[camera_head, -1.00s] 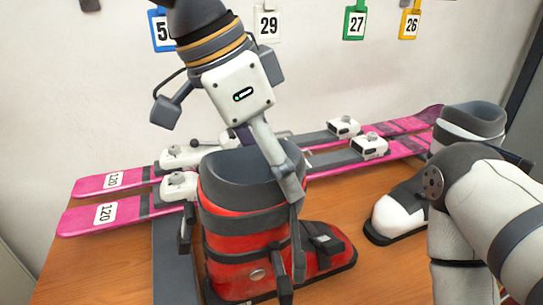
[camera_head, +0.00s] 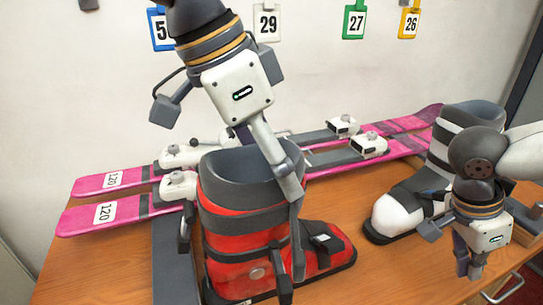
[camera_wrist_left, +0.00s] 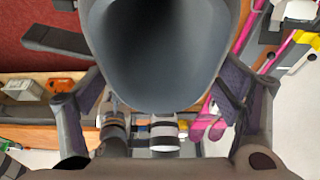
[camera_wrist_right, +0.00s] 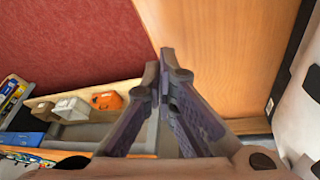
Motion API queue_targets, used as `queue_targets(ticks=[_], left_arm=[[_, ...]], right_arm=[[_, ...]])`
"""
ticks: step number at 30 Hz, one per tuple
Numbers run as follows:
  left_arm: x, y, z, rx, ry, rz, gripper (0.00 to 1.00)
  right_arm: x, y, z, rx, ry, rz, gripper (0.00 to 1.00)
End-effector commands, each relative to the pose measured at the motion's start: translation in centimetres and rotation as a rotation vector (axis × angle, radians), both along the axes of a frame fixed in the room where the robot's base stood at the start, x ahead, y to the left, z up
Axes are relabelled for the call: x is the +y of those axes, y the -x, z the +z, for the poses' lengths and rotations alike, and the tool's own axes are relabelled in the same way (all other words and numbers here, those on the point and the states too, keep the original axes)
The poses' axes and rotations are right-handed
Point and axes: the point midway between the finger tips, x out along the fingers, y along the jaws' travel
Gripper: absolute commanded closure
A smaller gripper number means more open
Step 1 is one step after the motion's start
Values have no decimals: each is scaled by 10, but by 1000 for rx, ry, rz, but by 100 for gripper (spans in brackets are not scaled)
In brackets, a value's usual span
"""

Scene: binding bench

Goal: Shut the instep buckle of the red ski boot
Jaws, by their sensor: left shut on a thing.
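The red ski boot (camera_head: 228,225) stands on the bench, toe to the right, with a dark grey cuff. Its instep buckle (camera_head: 322,240) is a small dark piece with a light mark on top of the foot; I cannot tell how far its lever stands up. My left gripper (camera_wrist_left: 160,100) is shut on the boot's cuff, one finger each side, and the cuff (camera_wrist_left: 165,50) fills the left wrist view. My right gripper (camera_head: 468,268) points down near the bench's front right, apart from the red boot. Its fingers (camera_wrist_right: 160,68) are together and empty.
A white boot (camera_head: 400,210) stands right of the red boot. Pink skis (camera_head: 85,218) with white bindings lie behind. A dark grey strip (camera_head: 172,265) lies left of the red boot. Bare wood (camera_head: 385,275) is clear between the red boot and my right gripper.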

Motion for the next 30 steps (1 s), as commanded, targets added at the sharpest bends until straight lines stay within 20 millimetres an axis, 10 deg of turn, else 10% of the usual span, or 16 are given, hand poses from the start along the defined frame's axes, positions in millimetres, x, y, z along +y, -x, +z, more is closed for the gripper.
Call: queue_targets(ticks=[4, 8, 16, 23, 30], left_arm=[[0, 0, -1, 1, -2, 0, 78], [0, 0, -1, 1, -2, 0, 78], [0, 0, -1, 1, -2, 0, 78], [0, 0, -1, 1, -2, 0, 78], [0, 0, -1, 1, -2, 0, 78]], right_arm=[[48, -68, 40, -387, -43, 114, 100], [110, -95, 90, -605, -142, 220, 100], [215, -21, 152, -476, -362, 347, 100], [237, 9, 163, -412, -411, 400, 100], [240, -3, 129, -406, -412, 399, 100]])
